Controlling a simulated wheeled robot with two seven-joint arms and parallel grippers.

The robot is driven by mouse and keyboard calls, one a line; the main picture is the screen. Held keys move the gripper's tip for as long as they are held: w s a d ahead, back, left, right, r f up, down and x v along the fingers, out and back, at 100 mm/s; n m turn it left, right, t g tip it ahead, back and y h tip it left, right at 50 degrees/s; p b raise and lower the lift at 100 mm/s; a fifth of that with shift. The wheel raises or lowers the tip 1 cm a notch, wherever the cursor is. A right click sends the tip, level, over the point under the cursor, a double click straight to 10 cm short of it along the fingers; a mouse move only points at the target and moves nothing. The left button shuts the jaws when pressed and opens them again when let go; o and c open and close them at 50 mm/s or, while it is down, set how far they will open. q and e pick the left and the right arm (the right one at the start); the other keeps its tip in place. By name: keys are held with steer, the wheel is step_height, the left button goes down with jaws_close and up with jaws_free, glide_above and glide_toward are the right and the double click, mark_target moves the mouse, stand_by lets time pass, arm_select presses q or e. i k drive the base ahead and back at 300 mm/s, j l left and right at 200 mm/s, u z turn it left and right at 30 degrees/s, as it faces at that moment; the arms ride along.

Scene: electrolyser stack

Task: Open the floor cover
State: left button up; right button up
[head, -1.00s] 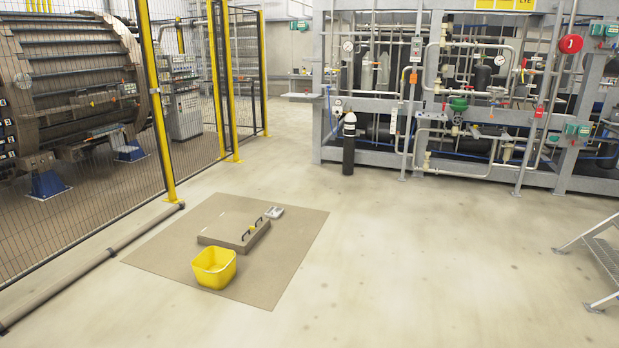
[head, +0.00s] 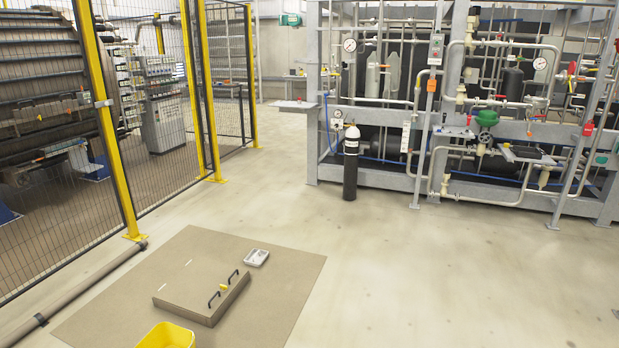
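The floor cover (head: 195,297) is a beige, square, raised slab on a larger tan mat (head: 290,277) at the lower left of the head view. It lies flat and looks closed. Two dark handles stand on its right part, one nearer (head: 214,299) and one farther (head: 233,277). A small yellow piece (head: 223,287) sits between them. Neither of my grippers is in view.
A yellow bin (head: 166,337) stands close in front of the cover, cut by the lower edge. A pipe (head: 85,287) and mesh fence run along the left. The floor to the right is clear.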

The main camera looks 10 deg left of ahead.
mark_target(196, 289)
steer(key=i+u, duration=0.1)
steer(key=i, duration=0.45)
steer(key=i+l+u, duration=0.1)
steer(key=i, duration=0.4)
steer(key=i+l+u, duration=0.1)
steer(key=i, duration=0.45)
steer(key=i+l+u, duration=0.1)
steer(key=i, duration=0.45)
steer(key=l, duration=0.1)
